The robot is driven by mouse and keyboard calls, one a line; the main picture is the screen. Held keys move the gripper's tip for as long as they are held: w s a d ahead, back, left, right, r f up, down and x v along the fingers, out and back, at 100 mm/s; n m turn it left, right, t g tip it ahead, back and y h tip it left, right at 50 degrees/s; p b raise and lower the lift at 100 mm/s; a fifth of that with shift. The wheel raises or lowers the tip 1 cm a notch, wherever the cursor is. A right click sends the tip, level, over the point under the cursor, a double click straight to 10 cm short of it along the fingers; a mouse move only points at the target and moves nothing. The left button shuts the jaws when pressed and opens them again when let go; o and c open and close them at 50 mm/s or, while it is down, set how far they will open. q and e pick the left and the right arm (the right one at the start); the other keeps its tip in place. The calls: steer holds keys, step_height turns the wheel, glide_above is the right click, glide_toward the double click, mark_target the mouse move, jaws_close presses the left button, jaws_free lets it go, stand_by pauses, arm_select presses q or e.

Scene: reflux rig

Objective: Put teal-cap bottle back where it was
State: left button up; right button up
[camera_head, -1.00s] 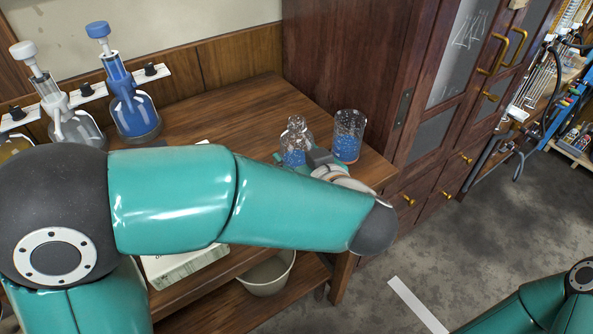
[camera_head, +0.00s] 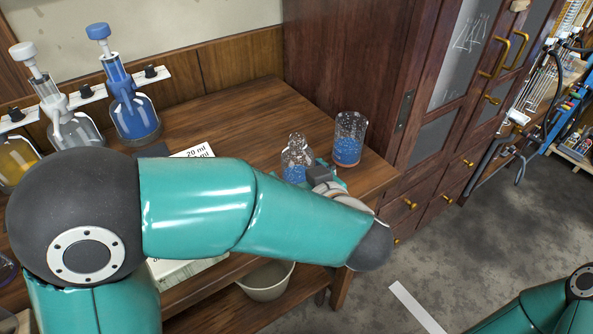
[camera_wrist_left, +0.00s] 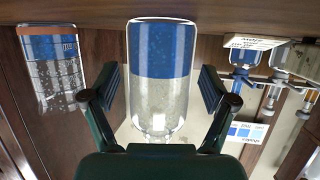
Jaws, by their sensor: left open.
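A clear glass bottle (camera_head: 296,160) with blue contents stands upright on the wooden bench, left of the beaker. I take it for the teal-cap bottle, but no teal cap shows. In the left wrist view, which is upside down, the bottle (camera_wrist_left: 162,85) is between the spread fingers of my left gripper (camera_wrist_left: 162,90), with gaps on both sides. My left gripper (camera_head: 314,174) is open at the bottle's right front side in the head view, partly hidden by my wrist. The neck end is cut off by the gripper body in the wrist view. My right gripper is out of view.
A glass beaker (camera_head: 348,140) with blue contents stands close by on the right, near the cabinet (camera_head: 385,90). Dispenser bottles (camera_head: 132,105) line the back left. A labelled white box (camera_head: 185,268) lies by my left arm. Bare bench (camera_head: 235,125) lies behind the bottle.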

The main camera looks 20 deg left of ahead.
arm_select(q)
steer(key=shift+r, duration=0.1)
steer(key=shift+s+d+r, duration=0.15)
steer(key=shift+s+d, duration=0.05)
steer(key=shift+d, duration=0.05)
steer(key=p+v, duration=0.1)
steer(key=v, duration=1)
steer(key=shift+s, duration=0.2)
steer(key=shift+r+p, duration=0.1)
steer(key=shift+p, duration=0.2)
